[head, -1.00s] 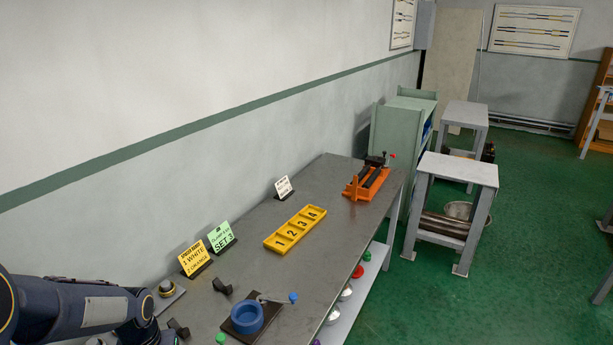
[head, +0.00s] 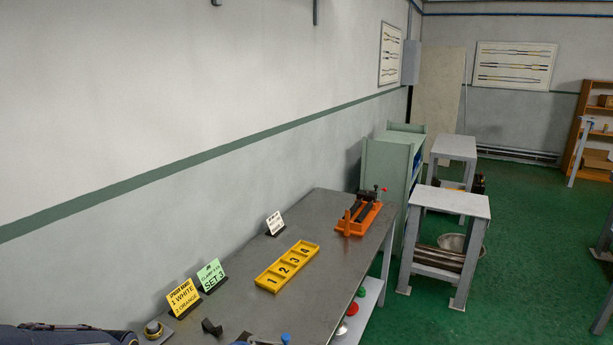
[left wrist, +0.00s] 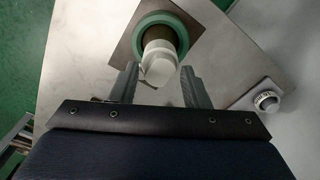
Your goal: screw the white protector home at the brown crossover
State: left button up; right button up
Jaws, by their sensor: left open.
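The white protector (left wrist: 159,65) shows in the left wrist view as a pale cylinder at a brown part (left wrist: 158,36), which looks like the crossover. A green ring (left wrist: 181,25) surrounds the brown part on a dark square plate. My left gripper (left wrist: 159,74) is open, with one fingertip on each side of the protector's near end. I cannot tell whether either finger touches it, or how deep its thread sits. In the head view neither the protector nor the crossover shows. My right gripper is in no view.
In the head view the grey bench (head: 335,230) carries a yellow numbered tray (head: 287,266), an orange vise (head: 358,217), a yellow sign (head: 183,298) and a green sign (head: 211,275). A round knob on a plate (left wrist: 267,101) shows right of my gripper in the left wrist view.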

pick_arm(q)
jog(key=n, duration=0.4)
jog(key=shift+n, duration=0.3)
jog(key=n, duration=0.3)
jog(key=shift+r+p, duration=0.1)
jog(key=shift+p, duration=0.3)
jog(key=n, duration=0.2)
jog(key=shift+n, duration=0.3)
grip_shut()
jog(key=m, duration=0.2)
jog(key=shift+f+m, duration=0.2)
jog(key=shift+m, duration=0.2)
jog(key=m+b, duration=0.1)
jog(key=m, duration=0.1)
jog(key=shift+m, duration=0.4)
jog(key=m, duration=0.2)
jog(key=shift+r+m, duration=0.1)
jog(key=shift+m, duration=0.2)
